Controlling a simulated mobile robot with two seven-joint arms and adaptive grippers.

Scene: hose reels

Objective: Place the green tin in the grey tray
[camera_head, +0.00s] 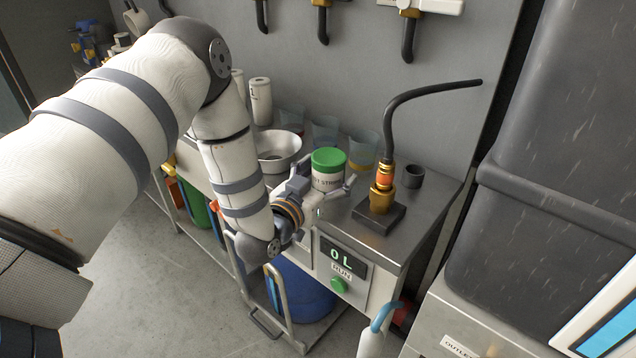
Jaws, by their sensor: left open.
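The green tin (328,171) has a bright green lid and a pale label with dark lettering, and stands upright on the steel counter. My left gripper (333,190) reaches in from the left, low at the tin's near side. Its jaws are open, with one fingertip showing just right of the tin. The wrist and fingers hide part of the tin's lower side, and I cannot tell whether they touch it. I cannot make out a grey tray in this view. My right gripper is not in view.
A black hose with an orange and brass fitting (383,190) stands on a dark block right of the tin. A metal bowl (279,150), several clear beakers and a small dark cup (412,176) are nearby. The counter's right end (425,205) is bare.

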